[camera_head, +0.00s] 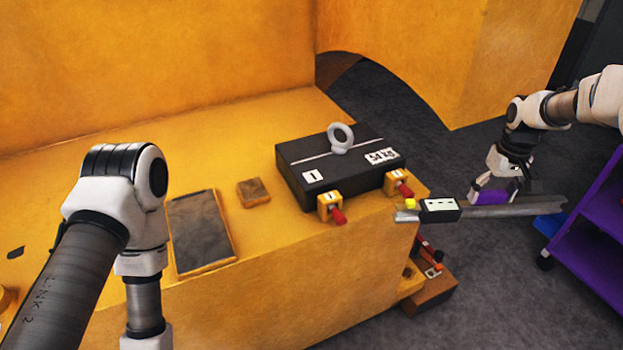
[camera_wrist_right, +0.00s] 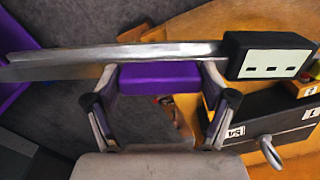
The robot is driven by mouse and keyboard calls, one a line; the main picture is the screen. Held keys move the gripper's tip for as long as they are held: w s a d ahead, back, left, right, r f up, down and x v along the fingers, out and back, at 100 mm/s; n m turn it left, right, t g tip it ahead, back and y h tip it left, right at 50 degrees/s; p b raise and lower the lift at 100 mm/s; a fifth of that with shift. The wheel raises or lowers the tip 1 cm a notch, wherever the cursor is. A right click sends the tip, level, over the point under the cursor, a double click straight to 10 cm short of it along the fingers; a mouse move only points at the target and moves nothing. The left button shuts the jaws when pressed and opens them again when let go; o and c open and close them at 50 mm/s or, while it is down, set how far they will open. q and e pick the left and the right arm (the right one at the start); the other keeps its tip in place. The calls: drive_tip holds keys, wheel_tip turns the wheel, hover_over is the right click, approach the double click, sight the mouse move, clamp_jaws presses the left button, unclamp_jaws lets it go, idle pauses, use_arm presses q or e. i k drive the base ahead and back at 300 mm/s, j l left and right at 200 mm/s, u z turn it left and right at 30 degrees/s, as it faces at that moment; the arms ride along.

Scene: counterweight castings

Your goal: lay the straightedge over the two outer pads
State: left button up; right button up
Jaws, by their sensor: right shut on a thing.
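The straightedge is a long grey metal bar (camera_head: 515,211) with a purple grip (camera_head: 492,196). My right gripper (camera_head: 494,188) is shut on that grip and holds the bar out past the casting's right end, above the floor. In the right wrist view my right gripper's fingers (camera_wrist_right: 160,103) flank the purple grip (camera_wrist_right: 160,77) below the bar (camera_wrist_right: 60,63). A black box with a white face (camera_head: 440,210) is at the bar's left end. A large dark pad (camera_head: 200,232) and a small pad (camera_head: 254,192) lie on the yellow casting (camera_head: 290,270). My left gripper is out of view.
A black weight block with a ring (camera_head: 330,172) stands on the casting. Two yellow clamps with red knobs, left (camera_head: 330,207) and right (camera_head: 398,183), sit at its front. A purple cart (camera_head: 590,225) stands at right. A brown box (camera_head: 430,295) is low beside the casting.

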sight(192, 208)
drive_tip(key=j+u, duration=0.15)
drive_tip(key=j, duration=0.25)
drive_tip(key=i+j+u, duration=0.15)
drive_tip(key=j, duration=0.2)
drive_tip(key=i+j+u, duration=0.15)
drive_tip(key=j, duration=0.25)
drive_tip(key=j+u, duration=0.15)
drive_tip(key=j, duration=0.25)
drive_tip(key=i, duration=0.05)
